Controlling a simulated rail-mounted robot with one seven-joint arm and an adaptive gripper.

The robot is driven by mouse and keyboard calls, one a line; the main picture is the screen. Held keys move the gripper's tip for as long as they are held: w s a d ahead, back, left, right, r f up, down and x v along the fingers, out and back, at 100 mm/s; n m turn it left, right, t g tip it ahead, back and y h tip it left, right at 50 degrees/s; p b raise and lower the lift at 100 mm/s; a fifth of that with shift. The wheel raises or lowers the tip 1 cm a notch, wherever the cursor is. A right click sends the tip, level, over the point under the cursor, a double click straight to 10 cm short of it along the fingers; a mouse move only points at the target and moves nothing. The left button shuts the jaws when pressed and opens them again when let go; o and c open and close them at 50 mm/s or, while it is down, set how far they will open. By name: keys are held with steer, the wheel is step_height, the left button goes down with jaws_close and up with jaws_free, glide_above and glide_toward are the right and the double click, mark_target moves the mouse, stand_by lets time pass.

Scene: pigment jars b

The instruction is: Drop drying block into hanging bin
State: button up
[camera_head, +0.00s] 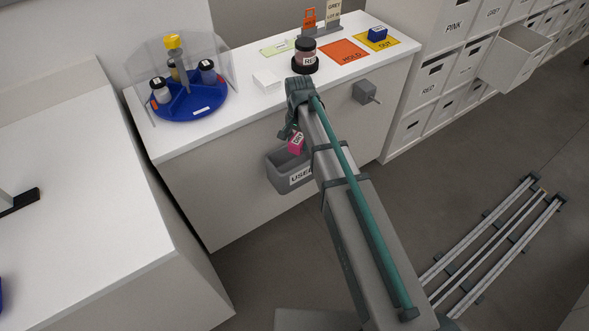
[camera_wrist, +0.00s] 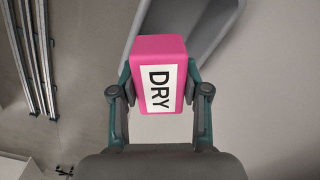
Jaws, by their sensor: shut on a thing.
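The drying block (camera_wrist: 160,74) is pink with a white label reading "DRY". In the wrist view my gripper (camera_wrist: 160,92) is shut on it, with one finger on each side. In the head view the small pink block (camera_head: 296,144) shows at my gripper (camera_head: 292,134), in front of the counter's face. The hanging bin (camera_head: 284,172) is grey, labelled "USED", and hangs on the counter front. The block appears over the bin's opening; its exact height above the rim is hard to tell. Part of the bin is hidden by my arm. In the wrist view a grey bin wall (camera_wrist: 200,32) shows behind the block.
A grey box with a lever (camera_head: 365,92) juts from the counter front. An open drawer (camera_head: 514,58) sticks out at right.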

steer(key=shift+f, duration=0.65)
steer(key=o, duration=1.2)
steer(key=shift+r, duration=0.15)
step_height(320, 180, up, 12)
steer(key=shift+f, duration=0.1)
